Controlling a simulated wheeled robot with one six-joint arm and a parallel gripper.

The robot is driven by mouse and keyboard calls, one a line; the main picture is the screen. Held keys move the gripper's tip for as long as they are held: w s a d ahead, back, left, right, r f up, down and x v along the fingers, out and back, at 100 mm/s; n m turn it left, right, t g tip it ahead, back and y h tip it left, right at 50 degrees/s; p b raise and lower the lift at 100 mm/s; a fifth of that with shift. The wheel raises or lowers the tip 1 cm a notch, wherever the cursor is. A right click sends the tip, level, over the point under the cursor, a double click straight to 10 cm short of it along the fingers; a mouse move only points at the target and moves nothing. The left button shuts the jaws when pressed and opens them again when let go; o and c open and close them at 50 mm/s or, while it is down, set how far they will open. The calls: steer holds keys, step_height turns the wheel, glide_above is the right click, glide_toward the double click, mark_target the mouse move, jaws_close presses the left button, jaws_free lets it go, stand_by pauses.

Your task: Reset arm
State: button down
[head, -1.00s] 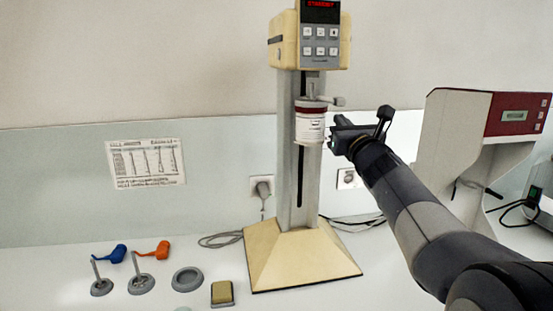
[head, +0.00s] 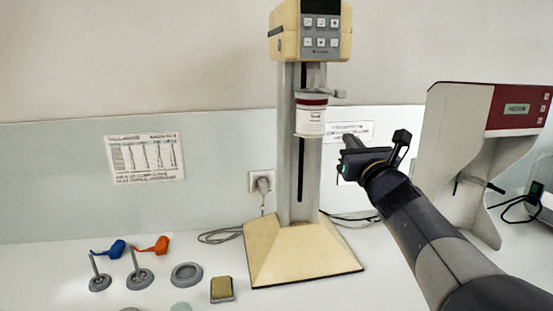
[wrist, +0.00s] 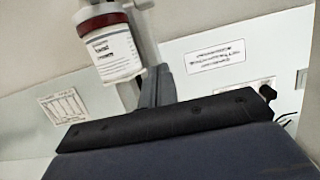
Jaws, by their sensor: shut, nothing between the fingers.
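My gripper (head: 350,144) is in the middle right of the head view, at the end of my arm reaching in from the lower right. It is empty, with its fingers together, and stands apart from the mill, to the right of its column. In the wrist view the fingers (wrist: 156,86) show close together, pointing up past the white jar. The white jar (head: 310,121) with a dark red band is held on the mill column (head: 292,185). The jar also shows large in the wrist view (wrist: 116,50).
The cream mill base (head: 305,255) stands on the white bench. A red and grey machine (head: 470,140) stands right of my arm.

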steer(key=b+v, duration=0.1)
steer(key=v, duration=0.3)
steer(key=shift+r, duration=0.1)
steer(key=shift+a, duration=0.1)
stand_by(0.3)
